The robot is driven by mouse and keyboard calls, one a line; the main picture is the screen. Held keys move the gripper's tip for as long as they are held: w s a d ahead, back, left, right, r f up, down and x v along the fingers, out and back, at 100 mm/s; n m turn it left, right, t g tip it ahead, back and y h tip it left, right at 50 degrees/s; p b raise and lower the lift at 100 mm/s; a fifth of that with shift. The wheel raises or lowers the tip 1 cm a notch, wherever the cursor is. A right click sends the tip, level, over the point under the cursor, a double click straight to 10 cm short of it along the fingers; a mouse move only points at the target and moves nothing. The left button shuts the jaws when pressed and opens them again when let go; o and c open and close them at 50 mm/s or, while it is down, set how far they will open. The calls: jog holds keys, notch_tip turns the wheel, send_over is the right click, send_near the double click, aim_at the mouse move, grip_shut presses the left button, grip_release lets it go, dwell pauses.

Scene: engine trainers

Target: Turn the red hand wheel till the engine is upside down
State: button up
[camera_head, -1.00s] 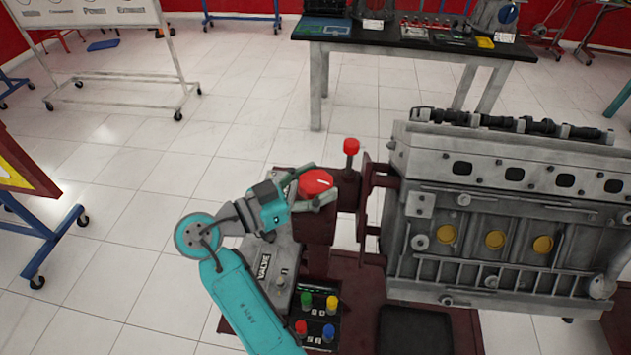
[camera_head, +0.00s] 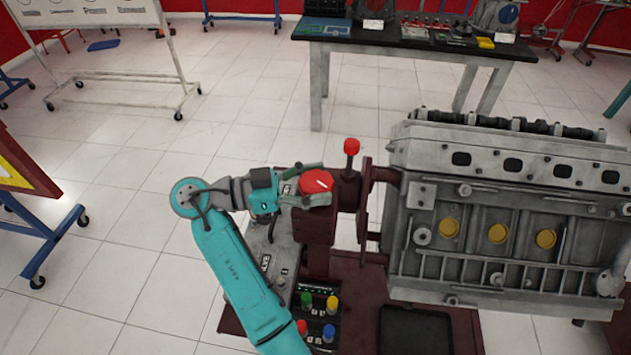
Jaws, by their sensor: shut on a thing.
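The red hand wheel (camera_head: 317,180) sits on the dark red stand's gearbox, left of the engine, with a short white mark on its face. My gripper (camera_head: 311,184) is shut on the wheel, one finger along its far side and one along its near side. The grey engine (camera_head: 490,225) hangs on the stand at the right. It stands upright, tilted slightly, with its camshaft side up and three yellow plugs facing me.
A red-topped knob (camera_head: 351,147) stands on the stand just behind the wheel. Coloured buttons (camera_head: 317,316) and a grey panel lie below my arm. A black-topped table (camera_head: 410,42) stands at the back. A black tray (camera_head: 416,330) lies under the engine.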

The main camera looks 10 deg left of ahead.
aim_at(317, 180)
jog(key=shift+f, duration=0.15)
jog(key=o, duration=1.2)
jog(key=shift+d, duration=0.1)
jog(key=shift+c, duration=0.2)
notch_tip(317, 180, up, 10)
jog(key=shift+r, duration=0.1)
